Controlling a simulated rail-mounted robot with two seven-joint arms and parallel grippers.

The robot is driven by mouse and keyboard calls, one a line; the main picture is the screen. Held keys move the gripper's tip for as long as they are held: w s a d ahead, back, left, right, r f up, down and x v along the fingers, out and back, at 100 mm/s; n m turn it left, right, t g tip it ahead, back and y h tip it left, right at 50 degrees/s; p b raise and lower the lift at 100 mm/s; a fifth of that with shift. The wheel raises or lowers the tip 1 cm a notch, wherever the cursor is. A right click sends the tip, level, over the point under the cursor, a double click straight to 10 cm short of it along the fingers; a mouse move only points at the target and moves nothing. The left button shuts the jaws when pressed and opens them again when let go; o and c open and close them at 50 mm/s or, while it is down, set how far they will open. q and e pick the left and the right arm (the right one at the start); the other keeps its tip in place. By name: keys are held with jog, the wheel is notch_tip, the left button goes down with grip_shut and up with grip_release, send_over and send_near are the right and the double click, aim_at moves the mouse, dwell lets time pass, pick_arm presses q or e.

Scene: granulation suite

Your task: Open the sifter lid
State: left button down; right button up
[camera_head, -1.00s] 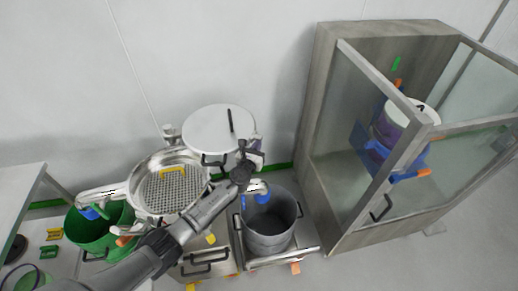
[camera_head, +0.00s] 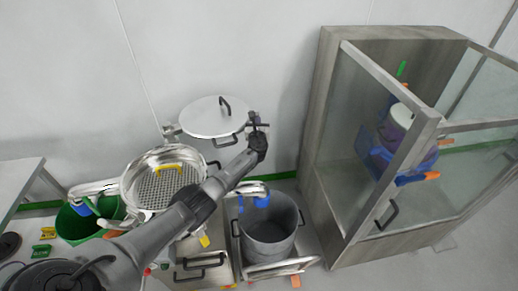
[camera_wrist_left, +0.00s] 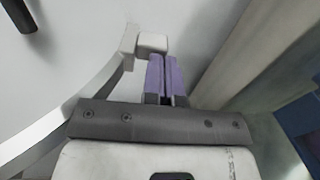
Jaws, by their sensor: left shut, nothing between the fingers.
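The sifter lid (camera_head: 200,118) is a round pale metal disc with a dark handle on top. In the head view it stands up and to the right of the sifter's round pan (camera_head: 133,190), whose perforated mesh and yellow handle are uncovered. My left gripper (camera_head: 257,120) is at the lid's right edge; contact cannot be told. In the left wrist view its purple fingers (camera_wrist_left: 163,76) are together and empty, near a small pale block at the rim of the lid (camera_wrist_left: 70,55). My right gripper is not in view.
A grey bucket (camera_head: 270,232) stands below the arm, and a green bucket (camera_head: 73,226) is at left. A glass-fronted cabinet (camera_head: 325,150) with an open door stands at right. The wall is behind the lid.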

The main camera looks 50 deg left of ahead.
pick_arm(q)
jog(key=p+v, duration=0.8)
jog(key=v, duration=0.6)
jog(key=shift+a, duration=0.1)
